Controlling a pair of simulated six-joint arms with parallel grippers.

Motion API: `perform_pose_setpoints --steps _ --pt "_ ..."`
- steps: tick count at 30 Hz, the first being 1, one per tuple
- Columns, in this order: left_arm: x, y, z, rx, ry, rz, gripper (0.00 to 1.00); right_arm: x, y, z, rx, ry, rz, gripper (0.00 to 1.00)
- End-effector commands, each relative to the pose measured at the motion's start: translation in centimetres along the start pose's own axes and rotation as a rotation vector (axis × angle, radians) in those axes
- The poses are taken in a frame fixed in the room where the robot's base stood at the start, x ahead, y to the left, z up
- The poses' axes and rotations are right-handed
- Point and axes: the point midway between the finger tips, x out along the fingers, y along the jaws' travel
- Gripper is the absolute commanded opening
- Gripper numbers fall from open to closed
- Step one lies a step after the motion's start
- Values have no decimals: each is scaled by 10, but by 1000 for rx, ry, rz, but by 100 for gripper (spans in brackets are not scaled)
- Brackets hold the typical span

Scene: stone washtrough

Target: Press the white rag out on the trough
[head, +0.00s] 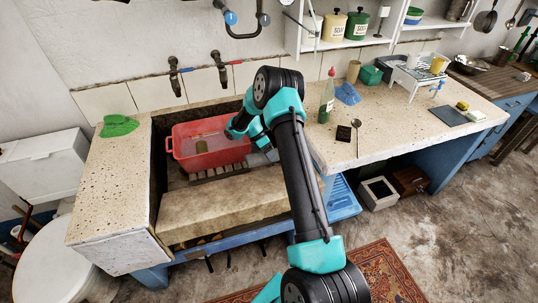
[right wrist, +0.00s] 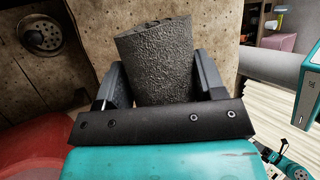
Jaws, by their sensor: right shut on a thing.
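My right gripper (head: 262,143) is down inside the stone trough (head: 225,203), just right of the red basin (head: 183,160); my own arm hides much of it in the head view. In the right wrist view my right gripper (right wrist: 163,82) is shut on a rough, cloth-like bundle, apparently the rag (right wrist: 155,55). It looks dark grey there, upright between the two fingers. A pale grey patch below the gripper in the head view may be the same cloth.
A green cloth (head: 118,126) lies on the left ledge. A green bottle (head: 327,97) and a blue cloth (head: 348,94) stand on the right counter. Two taps (head: 219,68) hang above the trough. The trough's front ledge is clear. A drain (right wrist: 40,35) shows in the wrist view.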

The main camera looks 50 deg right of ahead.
Motion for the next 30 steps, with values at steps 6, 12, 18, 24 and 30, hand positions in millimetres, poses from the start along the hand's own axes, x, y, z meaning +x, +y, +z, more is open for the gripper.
perform_pose_setpoints --steps 6,12,18,24,30 --pt "0 0 0 0 0 0 43 11 2 -5 0 0 -2 35" --pt "0 0 0 0 0 0 43 27 4 -11 0 1 -2 35" --pt "0 0 0 0 0 0 43 44 6 -19 -1 0 -2 35" --pt "0 0 0 0 0 0 43 55 8 -23 1 0 -1 35" --pt "0 0 0 0 0 0 43 58 8 -24 1 1 0 35"
